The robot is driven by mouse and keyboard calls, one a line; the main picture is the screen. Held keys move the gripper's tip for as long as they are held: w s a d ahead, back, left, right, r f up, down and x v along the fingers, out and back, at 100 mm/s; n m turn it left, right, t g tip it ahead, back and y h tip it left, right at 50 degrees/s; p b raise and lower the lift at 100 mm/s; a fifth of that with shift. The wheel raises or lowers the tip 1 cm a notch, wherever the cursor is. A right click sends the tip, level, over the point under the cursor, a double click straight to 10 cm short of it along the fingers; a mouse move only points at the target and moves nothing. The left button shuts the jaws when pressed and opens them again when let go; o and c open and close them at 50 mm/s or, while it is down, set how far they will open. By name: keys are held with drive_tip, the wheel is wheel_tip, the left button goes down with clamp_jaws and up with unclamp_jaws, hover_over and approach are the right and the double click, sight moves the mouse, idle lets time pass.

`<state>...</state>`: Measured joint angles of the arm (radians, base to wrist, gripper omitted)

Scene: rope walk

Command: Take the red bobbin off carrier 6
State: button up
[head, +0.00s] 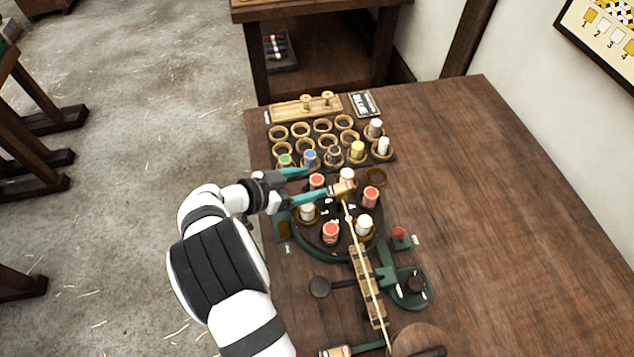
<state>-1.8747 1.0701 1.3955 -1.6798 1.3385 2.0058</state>
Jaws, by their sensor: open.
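The round dark braiding plate (347,242) carries a ring of red and white bobbins. Three have red tops: one at the back left (317,180), one at the right (371,196) and one at the front (330,232). White bobbins (364,226) stand between them. The small carrier numbers are too small to read, so I cannot tell which carrier is 6. My gripper (316,182) is open, its teal fingers pointing right, one on each side of the back-left red bobbin in this view. I cannot tell whether they touch it.
A rack (391,159) with ring holders and several coloured bobbins stands just behind the plate. A pale rope (367,262) runs from a raised top at the plate's middle toward the front. A green crank fixture (410,288) stands front right. The table's right side is clear.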

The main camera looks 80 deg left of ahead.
drive_tip(key=shift+w+a+f, duration=0.25)
drive_tip(key=shift+w+f, duration=0.1)
drive_tip(key=shift+w, duration=0.25)
clamp_jaws()
